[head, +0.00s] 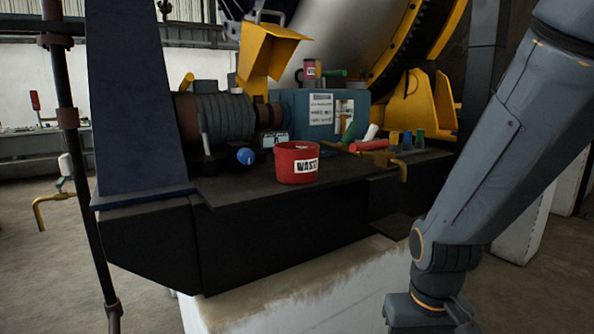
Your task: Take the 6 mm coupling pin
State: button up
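Several small coloured cylinders stand or lie at the right of the dark machine ledge in the head view. Three short upright ones are orange (394,138), blue (407,140) and green (420,138). A red cylinder (369,145) lies flat beside them, with a white one (371,132) and a green one (348,132) leaning behind. No size marking is readable, so I cannot tell which, if any, is the 6 mm coupling pin. My arm comes down on the right, well apart from these pieces. My gripper's fingers are outside the picture.
A red bin marked WASTE (297,163) stands near the front edge of the dark ledge (240,188). Behind are a blue box with paper labels (321,108), a ribbed motor (225,117) and a yellow guard (265,55). A dark post (66,120) stands left.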

aim_at(421, 134)
jog(key=z, duration=2.2)
jog(key=i, duration=1.75)
jog(key=u, duration=2.2)
